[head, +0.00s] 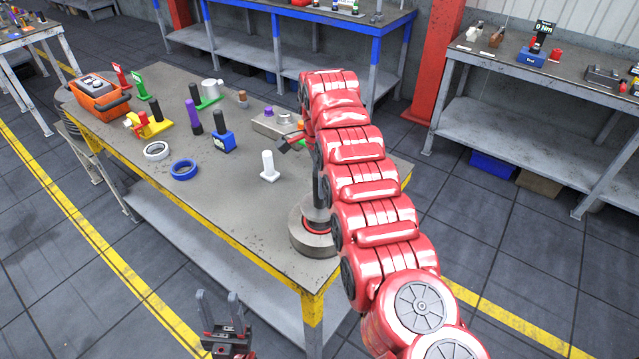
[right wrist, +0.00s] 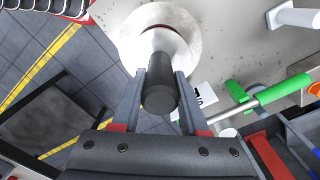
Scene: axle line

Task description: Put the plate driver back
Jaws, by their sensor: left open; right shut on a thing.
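My right gripper (right wrist: 160,82) is shut on the black handle (right wrist: 160,97) of a driver, which I take to be the plate driver. The handle points towards the wrist camera and its far end meets a pale round metal disc (right wrist: 122,38). In the head view the thick grey disc (head: 312,243) lies at the near right corner of the workbench (head: 215,200), with a red ring and a dark upright shaft at its middle. I cannot tell whether disc and handle are one piece. My left gripper (head: 221,303) is open and empty in front of the bench.
A white post (head: 268,168), blue ring (head: 183,170) and white ring (head: 156,151) stand or lie on the bench. Behind them are a blue holder (head: 223,142), yellow holder (head: 152,128), grey block (head: 272,125) and orange box (head: 98,98).

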